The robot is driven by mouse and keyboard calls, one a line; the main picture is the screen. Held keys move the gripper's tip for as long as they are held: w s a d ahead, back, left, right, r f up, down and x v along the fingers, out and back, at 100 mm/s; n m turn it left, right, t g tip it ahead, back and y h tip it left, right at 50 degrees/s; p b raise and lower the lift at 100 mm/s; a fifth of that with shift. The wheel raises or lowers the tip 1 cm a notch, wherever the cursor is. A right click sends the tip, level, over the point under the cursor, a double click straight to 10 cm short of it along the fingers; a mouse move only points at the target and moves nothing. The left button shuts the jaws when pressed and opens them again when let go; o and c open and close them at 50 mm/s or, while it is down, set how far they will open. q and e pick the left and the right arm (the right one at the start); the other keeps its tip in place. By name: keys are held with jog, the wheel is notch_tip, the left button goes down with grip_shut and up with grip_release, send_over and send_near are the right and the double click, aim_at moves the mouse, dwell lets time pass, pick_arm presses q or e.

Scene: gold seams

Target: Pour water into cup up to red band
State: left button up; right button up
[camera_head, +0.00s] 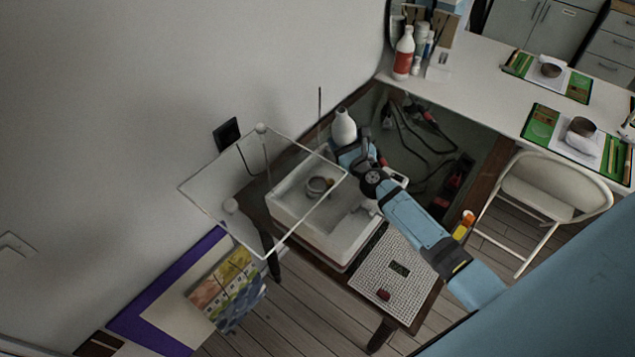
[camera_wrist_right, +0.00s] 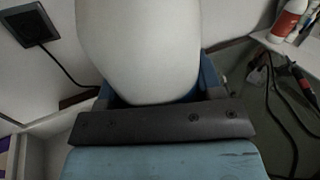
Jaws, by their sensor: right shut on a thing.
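A white bottle-shaped vessel (camera_head: 343,126) stands close to upright at the end of my right arm. My right gripper (camera_head: 347,146) is shut on it. In the right wrist view the smooth pale body of the white vessel (camera_wrist_right: 140,45) fills the top middle, between the jaws. A small grey-brown cup (camera_head: 317,186) sits in the white basin (camera_head: 338,243), below and left of the gripper, apart from the vessel. No red band or water level can be made out in the cup. My left gripper is not in view.
A clear rectangular pane (camera_head: 217,176) shows over the basin's left side. Cables (camera_head: 432,140) lie right of the vessel. A red-labelled bottle (camera_head: 404,55) stands on the back counter.

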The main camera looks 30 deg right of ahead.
aim_at(352, 140)
jog(key=shift+d+n, duration=0.1)
jog(key=shift+n, duration=0.9)
jog(key=n, duration=0.3)
jog(key=shift+f+t, duration=0.15)
jog(key=shift+t, duration=0.15)
jog(key=shift+d+r+n+y+p, duration=0.3)
jog(key=shift+r+n+p, duration=0.4)
jog(key=shift+n, duration=0.4)
jog(key=shift+d+f+n+b, duration=0.15)
jog(key=shift+f+n+b, duration=0.25)
jog(key=shift+f, duration=0.25)
jog(key=shift+d+f+n+b, duration=0.15)
jog(key=shift+f+n+b, duration=0.15)
jog(key=shift+f+b, duration=0.25)
jog(key=shift+d+f+n, duration=0.2)
jog(key=shift+f+n, duration=0.2)
jog(key=shift+w+d+r+n+y+p, duration=0.1)
jog(key=shift+r+n+y+p, duration=0.2)
jog(key=shift+r+p, duration=0.3)
jog(key=shift+d+r+n+t, duration=0.15)
jog(key=shift+d+n+t, duration=0.15)
jog(key=shift+n, duration=0.4)
jog(key=shift+f+n, duration=0.3)
jog(key=shift+f, duration=0.15)
jog(key=shift+d+f+n, duration=0.15)
jog(key=shift+f+n, duration=0.1)
jog(key=shift+n, duration=0.25)
jog(key=shift+r+n+y, duration=0.2)
jog(key=shift+n+y, duration=0.2)
jog(key=shift+n, duration=0.2)
